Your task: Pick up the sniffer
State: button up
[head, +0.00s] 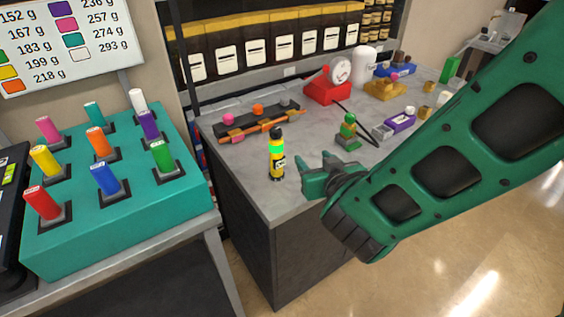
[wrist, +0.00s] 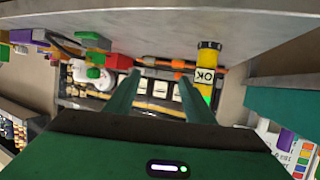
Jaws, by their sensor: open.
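A yellow and black handheld device with a green display, which looks like the sniffer (head: 277,155), stands upright near the front left of the grey counter (head: 292,203). In the wrist view the sniffer (wrist: 208,68) appears upside down, with "OK" on its body, to the right of my fingers. My gripper (head: 313,168) is open and empty, just right of the sniffer and apart from it. In the wrist view the gap between the fingers (wrist: 159,80) holds nothing, and the sniffer is outside it.
Behind the sniffer is a low rack (head: 257,113) with pink and orange knobs. A teal block (head: 120,205) with coloured pegs is left, across a gap.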

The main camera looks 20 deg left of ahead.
aim_at(281, 160)
jog(key=s+a, duration=0.1)
jog(key=a, duration=0.1)
jog(key=s+a+n+y, duration=0.1)
jog(key=s+a+y, duration=0.1)
jog(key=a, duration=0.1)
jog(key=shift+s+a+f+n, duration=0.1)
jog(key=shift+s+a+n, duration=0.2)
jog(key=shift+s+a, duration=0.05)
jog(key=x, duration=0.4)
jog(key=shift+w+a+f, duration=0.1)
jog(key=shift+a+f, duration=0.05)
jog(key=shift+a, duration=0.1)
jog(key=shift+s+a+x, duration=0.1)
jog(key=shift+a+x, duration=0.05)
jog(key=shift+x, duration=1.35)
jog(key=shift+s+a+x, duration=0.1)
jog(key=shift+s+x, duration=0.05)
jog(key=shift+x, duration=1.35)
jog(key=shift+f, duration=0.1)
grip_shut()
